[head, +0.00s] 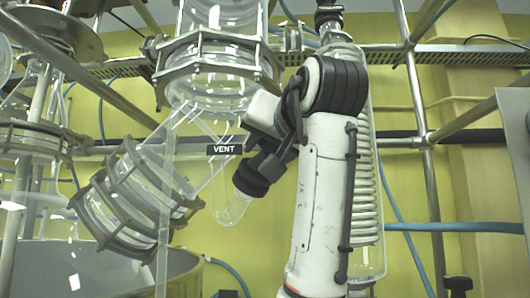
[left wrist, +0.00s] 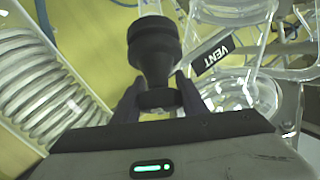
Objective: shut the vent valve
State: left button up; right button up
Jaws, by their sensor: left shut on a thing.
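The vent valve shows as a black knob with a wide round end (left wrist: 153,42) and a narrower neck in the left wrist view. In the head view a black round part of it (head: 250,181) sits on a short glass tube, right of and below the black "VENT" label (head: 224,149). The label also shows in the left wrist view (left wrist: 217,56), right of the knob. My left gripper (left wrist: 158,92) is shut on the valve's neck, one dark finger on each side. In the head view the gripper (head: 265,160) is partly hidden by its own wrist. My right gripper is not in view.
A clamped glass vessel (head: 215,72) stands above, and a clamped glass elbow (head: 130,198) lies left of the valve. A coiled glass condenser (head: 367,190) rises just behind my arm at right. Metal poles (head: 418,130) and blue hoses (head: 455,227) surround the spot.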

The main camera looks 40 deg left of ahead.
pick_arm(q)
jog(key=m+t+h, duration=0.1)
jog(key=m+h, duration=0.1)
jog(key=m, duration=0.1)
jog(key=shift+w+d+f+t+b, duration=0.1)
jog(key=shift+w+d+t+b, duration=0.1)
jog(key=shift+t+b, duration=0.15)
jog(key=m+h, duration=0.1)
jog(key=m, duration=0.1)
jog(key=m+t+h, duration=0.1)
jog(key=m+h, duration=0.1)
jog(key=shift+w+d+f, duration=0.2)
jog(key=shift+d+f+m+h+b, duration=0.15)
jog(key=shift+m+h+b, duration=0.1)
jog(key=shift+m+h, duration=0.3)
jog(key=shift+d+f+m+h+b, duration=0.1)
jog(key=shift+m+h+b, duration=0.15)
jog(key=shift+m+h, duration=0.3)
jog(key=m+g+h, duration=0.1)
jog(key=m+h, duration=0.1)
jog(key=m, duration=0.1)
jog(key=f+m+g+h+b, duration=0.1)
jog(key=m+h, duration=0.1)
jog(key=m, duration=0.1)
jog(key=d+m+g+h, duration=0.1)
jog(key=m+h, duration=0.1)
jog(key=m, duration=0.1)
jog(key=shift+s+d+f, duration=0.1)
jog(key=shift+f, duration=0.05)
